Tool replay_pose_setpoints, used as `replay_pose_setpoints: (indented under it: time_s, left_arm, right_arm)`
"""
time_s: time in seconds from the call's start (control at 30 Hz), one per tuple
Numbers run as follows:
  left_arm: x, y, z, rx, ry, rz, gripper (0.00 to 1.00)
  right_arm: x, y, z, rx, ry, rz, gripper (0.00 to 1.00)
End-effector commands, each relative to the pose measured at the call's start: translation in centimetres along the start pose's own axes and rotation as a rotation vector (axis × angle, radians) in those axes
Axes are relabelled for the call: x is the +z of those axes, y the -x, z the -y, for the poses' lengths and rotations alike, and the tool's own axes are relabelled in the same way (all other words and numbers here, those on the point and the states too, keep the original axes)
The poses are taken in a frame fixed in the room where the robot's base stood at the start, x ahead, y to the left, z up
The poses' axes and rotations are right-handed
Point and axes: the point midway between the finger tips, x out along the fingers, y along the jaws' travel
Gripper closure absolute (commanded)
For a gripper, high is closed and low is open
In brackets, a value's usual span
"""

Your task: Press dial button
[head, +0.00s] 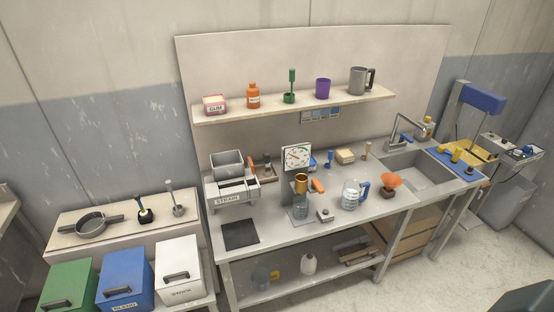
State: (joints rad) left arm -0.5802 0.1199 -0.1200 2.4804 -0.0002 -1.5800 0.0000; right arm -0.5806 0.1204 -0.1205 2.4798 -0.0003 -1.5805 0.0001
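Neither of my grippers is in view.
A shelf (300,107) hangs above; a sink (415,172) is at right.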

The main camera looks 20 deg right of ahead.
Motion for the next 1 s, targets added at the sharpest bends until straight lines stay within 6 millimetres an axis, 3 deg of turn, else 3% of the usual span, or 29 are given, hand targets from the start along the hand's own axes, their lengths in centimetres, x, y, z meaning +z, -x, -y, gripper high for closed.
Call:
replay_pose_setpoints:
  time_s: [0.1,0.53,1.0]
  left_arm:
    - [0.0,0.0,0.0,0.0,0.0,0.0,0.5]
    - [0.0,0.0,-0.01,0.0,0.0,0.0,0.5]
    - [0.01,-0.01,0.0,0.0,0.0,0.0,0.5]
  right_arm:
    - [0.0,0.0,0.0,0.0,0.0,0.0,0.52]
    - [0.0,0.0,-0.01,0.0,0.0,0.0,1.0]
    - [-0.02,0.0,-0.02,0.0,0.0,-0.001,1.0]
